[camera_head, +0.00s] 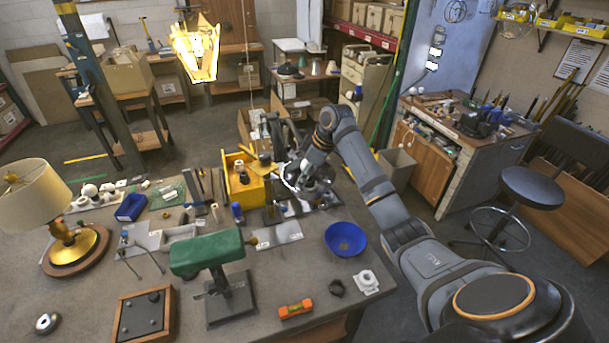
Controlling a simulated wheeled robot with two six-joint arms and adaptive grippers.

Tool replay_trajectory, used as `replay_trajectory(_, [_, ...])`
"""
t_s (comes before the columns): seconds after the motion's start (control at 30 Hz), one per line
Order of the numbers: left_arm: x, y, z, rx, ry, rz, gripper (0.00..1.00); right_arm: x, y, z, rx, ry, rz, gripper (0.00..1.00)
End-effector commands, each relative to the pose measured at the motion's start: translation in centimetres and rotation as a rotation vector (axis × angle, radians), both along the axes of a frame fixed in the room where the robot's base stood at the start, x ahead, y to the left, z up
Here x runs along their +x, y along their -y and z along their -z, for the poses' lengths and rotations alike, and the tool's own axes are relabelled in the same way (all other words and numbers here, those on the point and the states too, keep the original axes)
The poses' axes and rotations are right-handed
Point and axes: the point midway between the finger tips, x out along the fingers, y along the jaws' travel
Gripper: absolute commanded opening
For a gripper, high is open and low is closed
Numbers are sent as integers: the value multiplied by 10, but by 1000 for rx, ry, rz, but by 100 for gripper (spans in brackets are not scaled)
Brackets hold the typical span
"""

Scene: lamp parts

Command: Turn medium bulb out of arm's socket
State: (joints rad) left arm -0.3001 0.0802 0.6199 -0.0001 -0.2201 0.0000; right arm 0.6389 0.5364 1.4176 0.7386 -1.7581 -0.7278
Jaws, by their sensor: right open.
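My right gripper (291,181) is at the far side of the workbench, at the end of the arm that comes in from the right. It is open. A dark jointed lamp arm (268,128) stands upright just left of it. The gripper is close to this arm's lower part, but I cannot tell whether they touch. The socket and the medium bulb are not clear here; my gripper and wrist cover much of that spot. White round bulb-like parts (90,190) lie on a strip at the bench's left. My left gripper is not in view.
A yellow bin (245,187) stands left of the gripper. A blue bowl (345,239) and an orange level (296,309) lie nearer. A green-topped stand (207,253) rises in front, and a shaded lamp (35,195) stands at left. The bench's front middle has some bare room.

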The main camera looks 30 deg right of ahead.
Motion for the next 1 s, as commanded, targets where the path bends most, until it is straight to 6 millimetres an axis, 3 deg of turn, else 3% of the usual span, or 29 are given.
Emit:
replay_trajectory(0.13, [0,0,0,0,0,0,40,2,1,0,0,1,224,56])
replay_trajectory(0.37, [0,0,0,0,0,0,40,3,2,0,2,1,326,56])
replay_trajectory(0.6, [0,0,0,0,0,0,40,4,5,0,1,3,766,56])
replay_trajectory(0.7, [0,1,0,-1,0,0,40,4,7,0,1,2,877,56])
replay_trajectory(0.9, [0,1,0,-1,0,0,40,4,9,0,0,2,897,56])
replay_trajectory(1.0, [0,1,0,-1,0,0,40,4,9,0,-1,1,896,44])
